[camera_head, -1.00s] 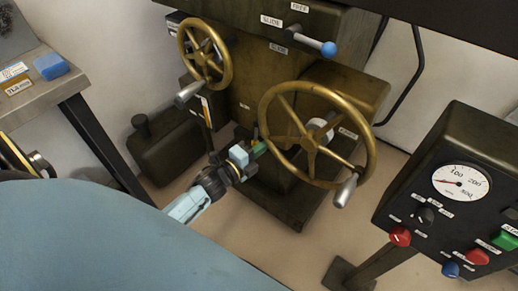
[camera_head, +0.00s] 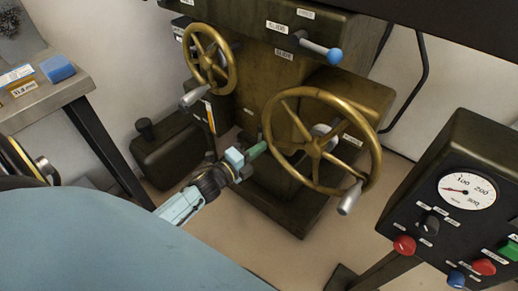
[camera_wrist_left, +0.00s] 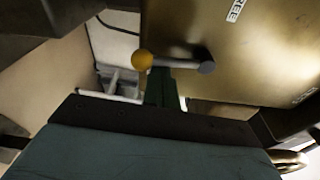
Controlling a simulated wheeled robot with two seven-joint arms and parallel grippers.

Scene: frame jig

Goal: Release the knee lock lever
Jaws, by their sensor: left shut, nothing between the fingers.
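A lever with a yellow ball knob (camera_wrist_left: 142,60) shows in the left wrist view. Its rod runs right to a grey round end (camera_wrist_left: 206,67) on a brass-coloured body marked FREE. I take it to be the knee lock lever; I cannot make it out in the head view. My left gripper (camera_head: 262,147) is shut and empty, beside the large brass handwheel (camera_head: 370,150). In the left wrist view its dark green fingers (camera_wrist_left: 163,78) reach up to the rod, just right of the ball. Whether they touch it I cannot tell. My right gripper is not in view.
A smaller handwheel (camera_head: 232,68) and a blue-knobbed lever (camera_head: 320,48) are on the machine above. A control panel (camera_head: 470,150) with a gauge stands at the right. A bench (camera_head: 70,91) is at the left. Floor is clear in front.

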